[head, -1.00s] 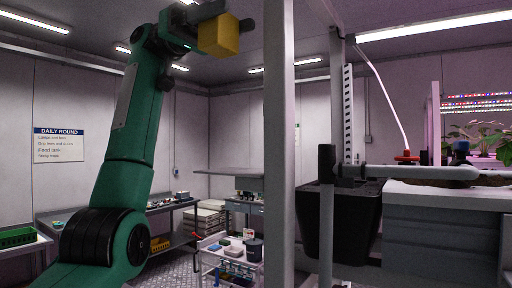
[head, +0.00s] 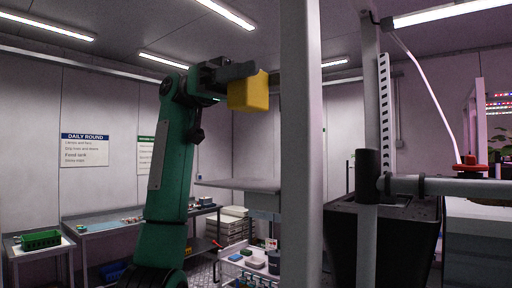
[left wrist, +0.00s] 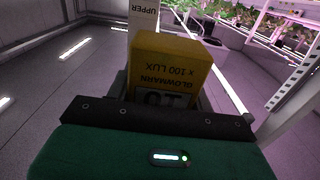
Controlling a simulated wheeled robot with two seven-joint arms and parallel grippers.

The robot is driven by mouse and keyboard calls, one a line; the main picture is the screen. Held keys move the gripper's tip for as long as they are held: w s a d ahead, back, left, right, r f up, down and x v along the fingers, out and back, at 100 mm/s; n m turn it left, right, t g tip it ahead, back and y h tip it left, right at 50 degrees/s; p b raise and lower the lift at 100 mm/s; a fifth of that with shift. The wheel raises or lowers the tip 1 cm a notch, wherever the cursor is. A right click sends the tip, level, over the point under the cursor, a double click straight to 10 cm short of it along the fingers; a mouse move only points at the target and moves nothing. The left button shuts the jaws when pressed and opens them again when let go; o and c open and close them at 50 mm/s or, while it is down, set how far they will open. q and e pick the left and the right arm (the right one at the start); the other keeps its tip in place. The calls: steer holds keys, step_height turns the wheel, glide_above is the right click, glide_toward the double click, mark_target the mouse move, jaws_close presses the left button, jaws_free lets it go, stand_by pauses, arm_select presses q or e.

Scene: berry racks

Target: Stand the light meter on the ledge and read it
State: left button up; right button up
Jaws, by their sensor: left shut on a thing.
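My left gripper (head: 236,76) is shut on the yellow light meter (head: 249,91) and holds it high in the air, left of a pale upright post. Large digits below are partly hidden by the gripper body. A white strip marked "UPPER" (left wrist: 143,16) shows behind the meter. I cannot tell for certain which surface is the ledge. My right gripper is not in view.
The pale post (head: 300,150) stands close to the meter's right. A flat grey shelf (head: 240,184) lies behind and below. A black tub (head: 385,240) and a grey pipe (head: 455,187) are at right. Benches with a green crate (head: 41,239) stand at left.

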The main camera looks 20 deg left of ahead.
arm_select(q)
step_height(320, 180, down, 7)
steer(key=shift+s+r+p, duration=0.15)
steer(key=shift+p, duration=0.45)
steer(key=shift+f, duration=0.5)
steer(key=shift+f+p, duration=0.55)
steer(key=shift+f, duration=1.1)
steer(key=shift+f, duration=0.1)
steer(key=o, duration=0.6)
steer(key=shift+f, duration=0.1)
steer(key=o, duration=0.4)
steer(key=shift+o, duration=0.2)
